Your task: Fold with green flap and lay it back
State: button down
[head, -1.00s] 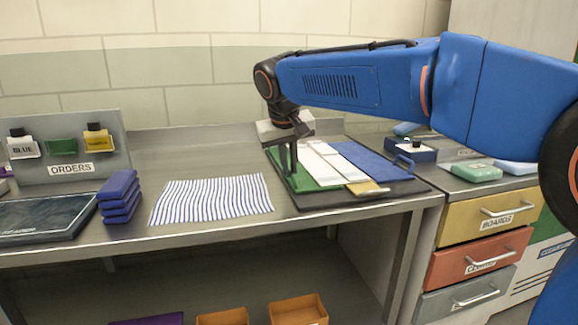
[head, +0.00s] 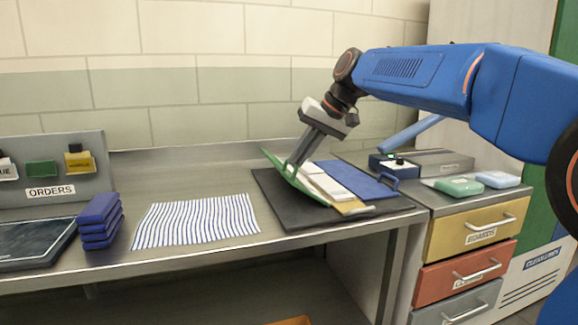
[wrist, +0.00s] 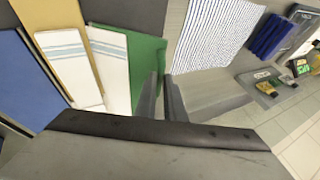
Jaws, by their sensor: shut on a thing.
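The folding board has a dark base (head: 268,188) on the right part of the bench. Its green flap (head: 275,161) is tilted up at the left side; it also shows in the wrist view (wrist: 148,55). My gripper (head: 292,164) is shut on the green flap's outer edge; in the wrist view its fingers (wrist: 162,84) close beside the green edge. A white cloth with blue stripes (wrist: 70,70) lies in two strips over the board's middle. The blue flap (head: 358,180) lies flat at the right, and the yellow flap (head: 357,209) is at the front.
A blue-and-white striped cloth (head: 196,220) lies flat left of the board. A stack of folded blue items (head: 100,222) stands farther left, before the orders rack (head: 50,170). A drawer unit (head: 475,235) with small items on top is at the right.

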jog(key=w+d+f+m+y, duration=0.1)
jog(key=d+y, duration=0.3)
jog(key=d, duration=0.4)
jog(key=w+d+f+m+g+y, duration=0.1)
jog(key=w+d+y, duration=0.3)
jog(key=d, duration=0.5)
jog(key=shift+w+f+g, duration=0.15)
jog(key=shift+w+g, duration=0.05)
jog(key=shift+g, duration=0.1)
jog(key=c, duration=1.8)
grip_release()
jog(key=shift+w+a, duration=0.1)
jog(key=shift+c, duration=0.2)
